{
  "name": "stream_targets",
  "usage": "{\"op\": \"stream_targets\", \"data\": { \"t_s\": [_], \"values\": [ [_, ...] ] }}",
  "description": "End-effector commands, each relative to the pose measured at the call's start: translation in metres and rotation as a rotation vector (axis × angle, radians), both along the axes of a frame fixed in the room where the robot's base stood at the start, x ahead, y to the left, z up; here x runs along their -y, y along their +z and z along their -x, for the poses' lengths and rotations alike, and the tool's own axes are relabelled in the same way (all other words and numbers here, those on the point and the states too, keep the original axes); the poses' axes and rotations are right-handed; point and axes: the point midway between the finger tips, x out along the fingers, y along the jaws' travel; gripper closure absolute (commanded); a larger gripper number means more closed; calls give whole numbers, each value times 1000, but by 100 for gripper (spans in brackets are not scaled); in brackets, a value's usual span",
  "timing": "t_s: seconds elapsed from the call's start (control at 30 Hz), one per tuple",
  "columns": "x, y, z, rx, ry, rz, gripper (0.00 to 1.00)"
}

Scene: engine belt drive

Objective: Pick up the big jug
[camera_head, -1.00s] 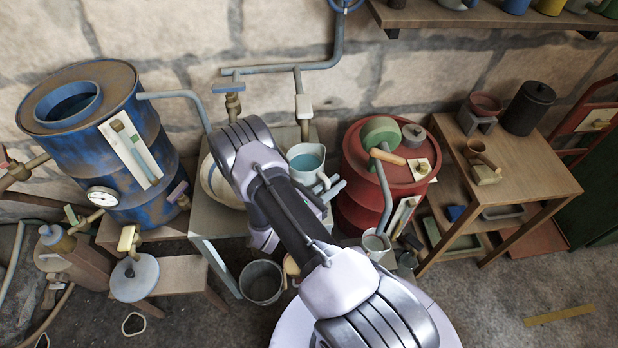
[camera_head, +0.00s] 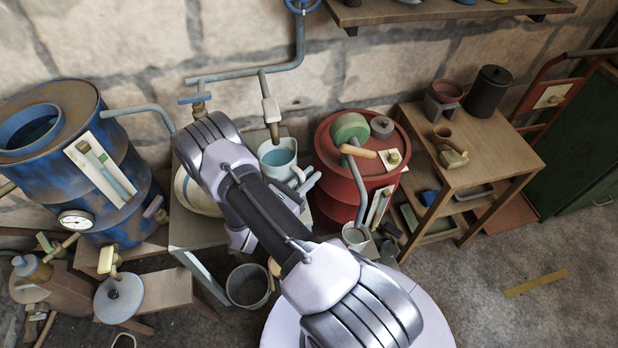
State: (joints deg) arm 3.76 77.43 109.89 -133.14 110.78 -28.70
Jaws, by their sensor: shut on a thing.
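The big jug (camera_head: 278,160) is pale and open-topped, with a blue-green surface inside. It is upright beneath the pipe and valve at the back of the grey table (camera_head: 185,232). Its handle is on its lower right side. The blue-grey fingers of my gripper (camera_head: 308,184) show just past my arm, at that handle, and are shut on it. My arm hides the rest of the gripper and the area just below the jug, so I cannot tell whether its base touches the table.
A blue drum (camera_head: 75,165) with a gauge stands left. A red drum (camera_head: 345,190) with a crank stands close on the jug's right. A pale basin (camera_head: 190,190) is left of the jug. A bucket (camera_head: 248,285) is on the floor. The floor at right is open.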

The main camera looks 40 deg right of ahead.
Motion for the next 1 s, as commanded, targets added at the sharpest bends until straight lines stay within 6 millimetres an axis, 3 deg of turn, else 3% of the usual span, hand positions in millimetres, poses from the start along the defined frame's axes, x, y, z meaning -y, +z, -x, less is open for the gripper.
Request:
{"op": "stream_targets", "data": {
  "t_s": [0.37, 1.0],
  "values": [
    [-22, 8, 26, 1, 1, 1, 100],
    [-83, 17, 101, 0, 1, 3, 100]
  ]
}}
